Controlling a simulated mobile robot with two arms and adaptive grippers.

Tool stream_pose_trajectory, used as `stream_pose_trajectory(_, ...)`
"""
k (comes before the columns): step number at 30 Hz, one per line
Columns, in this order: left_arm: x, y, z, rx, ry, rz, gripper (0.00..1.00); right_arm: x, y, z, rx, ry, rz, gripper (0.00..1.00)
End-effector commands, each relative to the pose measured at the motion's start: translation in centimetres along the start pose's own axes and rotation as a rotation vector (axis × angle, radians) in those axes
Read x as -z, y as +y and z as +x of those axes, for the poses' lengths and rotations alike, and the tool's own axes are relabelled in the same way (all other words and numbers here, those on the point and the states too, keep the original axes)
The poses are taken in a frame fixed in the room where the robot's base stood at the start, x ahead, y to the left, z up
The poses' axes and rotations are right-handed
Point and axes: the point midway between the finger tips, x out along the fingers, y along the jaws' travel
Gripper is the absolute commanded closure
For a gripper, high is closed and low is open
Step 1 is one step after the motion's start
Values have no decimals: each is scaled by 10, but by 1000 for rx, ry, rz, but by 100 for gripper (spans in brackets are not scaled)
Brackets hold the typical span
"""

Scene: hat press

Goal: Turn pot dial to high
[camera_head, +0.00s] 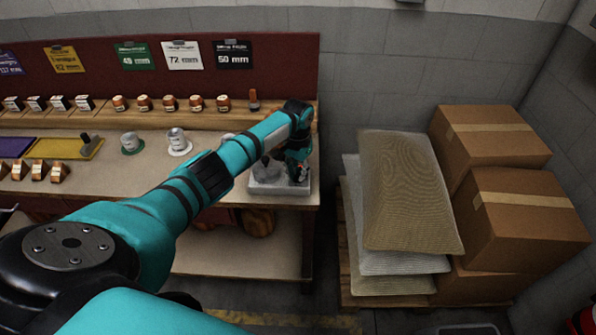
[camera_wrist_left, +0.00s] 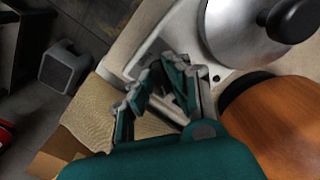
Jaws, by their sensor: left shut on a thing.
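The pot (camera_head: 266,170) stands on a pale base (camera_head: 278,188) at the right end of the workbench, partly hidden behind my left arm. In the left wrist view, its silver lid (camera_wrist_left: 240,35) with a black knob (camera_wrist_left: 292,18) fills the top right, and the white base (camera_wrist_left: 135,45) shows beside it. My left gripper (camera_head: 298,172) is at the right side of the pot, low over the base. Its fingers (camera_wrist_left: 158,90) are closed around the pot dial at the base's edge; the dial is mostly hidden by them, so its setting cannot be read. My right gripper is out of view.
Stacked sacks (camera_head: 408,195) and cardboard boxes (camera_head: 515,215) stand on a pallet right of the bench. Small cups (camera_head: 177,140), a yellow tray (camera_head: 60,148) and a row of stamps or jars (camera_head: 170,103) occupy the bench to the left.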

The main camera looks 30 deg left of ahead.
Motion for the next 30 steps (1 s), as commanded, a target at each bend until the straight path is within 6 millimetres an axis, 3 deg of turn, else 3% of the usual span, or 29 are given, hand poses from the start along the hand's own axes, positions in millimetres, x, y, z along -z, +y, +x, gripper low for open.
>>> stream_pose_trajectory(30, 3, -3, -1, 3, 5, 966, 100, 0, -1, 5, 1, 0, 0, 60)
